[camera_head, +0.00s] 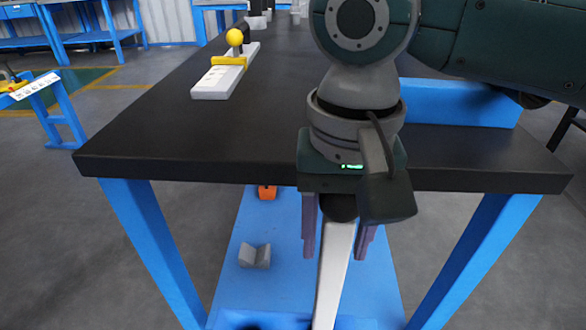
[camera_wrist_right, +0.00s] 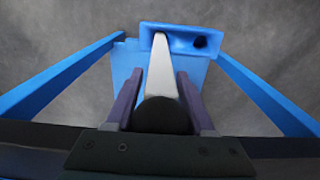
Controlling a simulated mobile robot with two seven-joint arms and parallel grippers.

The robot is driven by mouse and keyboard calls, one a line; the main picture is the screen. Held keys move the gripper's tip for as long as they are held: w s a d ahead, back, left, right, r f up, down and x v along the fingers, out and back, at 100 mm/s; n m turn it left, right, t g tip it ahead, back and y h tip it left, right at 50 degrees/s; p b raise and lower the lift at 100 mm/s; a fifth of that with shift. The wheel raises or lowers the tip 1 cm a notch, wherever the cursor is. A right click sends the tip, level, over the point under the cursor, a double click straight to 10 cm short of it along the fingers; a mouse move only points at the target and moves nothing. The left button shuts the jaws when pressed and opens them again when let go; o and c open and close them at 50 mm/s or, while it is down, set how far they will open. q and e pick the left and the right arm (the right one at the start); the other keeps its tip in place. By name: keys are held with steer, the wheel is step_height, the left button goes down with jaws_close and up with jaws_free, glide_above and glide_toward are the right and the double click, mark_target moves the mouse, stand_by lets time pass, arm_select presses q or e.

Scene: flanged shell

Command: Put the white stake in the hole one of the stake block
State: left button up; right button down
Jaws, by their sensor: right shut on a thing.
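The white stake (camera_head: 333,270) is long and pale with a dark rounded top, and it points down in front of the table's edge. My right gripper (camera_head: 338,242) is shut on its top end. In the wrist view the stake (camera_wrist_right: 161,75) runs between the two fingers of my right gripper (camera_wrist_right: 153,84). Its far end overlaps the left part of a blue block (camera_wrist_right: 181,47), which looks like the stake block. A dark round hole shows at the block's right. I cannot tell whether the tip is in a hole or above it. My left gripper is not in view.
A dark table top (camera_head: 190,130) on blue legs lies behind the stake. On it is a white bar (camera_head: 213,83) with a yellow ball. A grey notched block (camera_head: 255,256) and an orange piece (camera_head: 267,192) rest on the blue lower shelf (camera_head: 285,240).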

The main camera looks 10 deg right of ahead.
steer(key=shift+f, duration=0.2)
steer(key=shift+c, duration=1.3)
jaws_free()
steer(key=shift+f, duration=0.1)
step_height(320, 180, up, 12)
steer(key=p, duration=0.4)
steer(key=shift+p, duration=0.4)
